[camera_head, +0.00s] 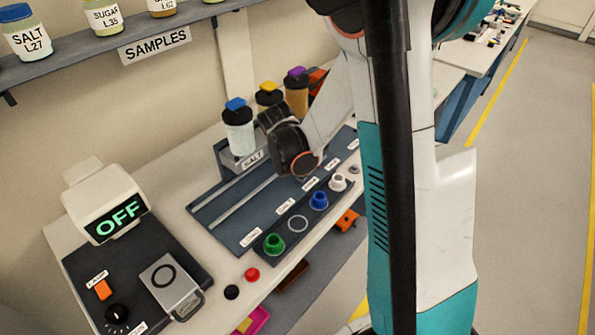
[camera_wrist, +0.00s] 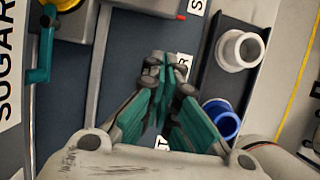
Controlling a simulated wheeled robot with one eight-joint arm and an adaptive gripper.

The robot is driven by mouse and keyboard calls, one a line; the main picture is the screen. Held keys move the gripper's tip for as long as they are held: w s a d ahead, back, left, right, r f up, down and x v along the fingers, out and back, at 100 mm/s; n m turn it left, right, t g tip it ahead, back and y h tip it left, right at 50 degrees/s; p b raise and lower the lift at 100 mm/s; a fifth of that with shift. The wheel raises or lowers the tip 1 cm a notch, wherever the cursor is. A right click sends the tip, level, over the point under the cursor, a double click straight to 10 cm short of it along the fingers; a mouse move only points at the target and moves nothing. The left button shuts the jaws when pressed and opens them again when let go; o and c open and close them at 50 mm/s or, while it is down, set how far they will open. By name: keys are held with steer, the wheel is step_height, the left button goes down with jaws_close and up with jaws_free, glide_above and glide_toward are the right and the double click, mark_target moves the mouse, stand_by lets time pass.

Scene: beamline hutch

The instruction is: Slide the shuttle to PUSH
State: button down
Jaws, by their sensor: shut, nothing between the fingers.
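A slotted dark panel (camera_head: 220,215) with small white labels lies on the bench; it fills much of the wrist view (camera_wrist: 122,50). The labels are too small or cut off to read, and I cannot make out PUSH. I cannot tell for sure which part is the shuttle. A grey holder with a SALT label (camera_head: 252,160) stands at the panel's back edge under a blue-capped jar (camera_head: 238,128). My gripper (camera_wrist: 160,68) is shut and empty over the panel, right of the slot, near a partly hidden label. In the head view my wrist hides the fingertips.
A dark strip holds a green cup (camera_head: 274,243), a blue cup (camera_head: 319,200) and a white cup (camera_head: 338,182), close right of my gripper. Yellow-capped (camera_head: 269,96) and purple-capped (camera_head: 296,92) jars stand behind. An OFF display (camera_head: 118,218) stands at left.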

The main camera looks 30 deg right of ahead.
steer(key=shift+w+d+r, duration=0.1)
steer(key=shift+w+d, duration=0.1)
steer(key=shift+d, duration=0.55)
steer(key=shift+w+d, duration=0.2)
steer(key=shift+d, duration=0.5)
steer(key=shift+d, duration=0.1)
steer(key=w+d, duration=0.2)
steer(key=d, duration=0.3)
steer(key=w+d, duration=0.2)
steer(key=d, duration=0.4)
steer(key=w+d, duration=0.2)
steer(key=d, duration=0.3)
steer(key=shift+w+d+b, duration=0.1)
steer(key=shift+d+b, duration=0.25)
steer(key=shift+a, duration=0.1)
